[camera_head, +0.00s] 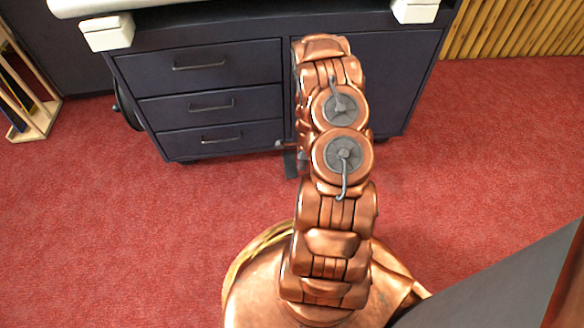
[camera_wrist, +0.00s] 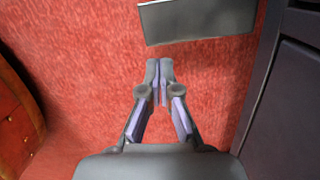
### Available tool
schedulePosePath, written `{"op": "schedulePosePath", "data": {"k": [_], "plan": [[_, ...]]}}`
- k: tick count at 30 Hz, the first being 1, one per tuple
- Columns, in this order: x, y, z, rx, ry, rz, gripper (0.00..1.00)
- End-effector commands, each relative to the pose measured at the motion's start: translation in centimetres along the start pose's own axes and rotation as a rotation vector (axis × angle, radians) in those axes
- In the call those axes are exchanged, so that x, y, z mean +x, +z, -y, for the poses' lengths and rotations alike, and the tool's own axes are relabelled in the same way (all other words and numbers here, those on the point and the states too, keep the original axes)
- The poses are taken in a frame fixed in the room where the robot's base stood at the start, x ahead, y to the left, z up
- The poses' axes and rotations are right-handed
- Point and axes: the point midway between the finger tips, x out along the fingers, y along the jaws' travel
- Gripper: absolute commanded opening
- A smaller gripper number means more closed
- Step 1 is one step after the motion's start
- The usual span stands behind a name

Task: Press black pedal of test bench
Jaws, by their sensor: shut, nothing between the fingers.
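The black pedal (camera_wrist: 197,20) shows in the wrist view as a dark grey flat plate on the red floor, just beyond my fingertips and a little to the right. In the head view a small dark part of the pedal (camera_head: 291,164) shows at the foot of the bench, left of my arm; my arm hides the rest. My gripper (camera_wrist: 159,70) is shut and empty, its fingertips together and pointing toward the pedal's near edge. A gap shows between them in the picture; I cannot tell the height difference. In the head view my gripper is mostly hidden behind my arm.
The dark test bench (camera_head: 365,95) with several drawers (camera_head: 205,105) stands behind the pedal. Its side (camera_wrist: 285,110) runs along the right of the wrist view. A wooden rack (camera_head: 32,110) stands at far left. Red carpet around is clear.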

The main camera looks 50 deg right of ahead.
Motion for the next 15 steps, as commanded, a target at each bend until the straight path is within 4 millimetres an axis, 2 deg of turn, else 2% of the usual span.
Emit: {"op": "schedulePosePath", "data": {"k": [15], "plan": [[-7.0,0.0,0.1,-0.001,-0.003,0.000,0.00]]}}
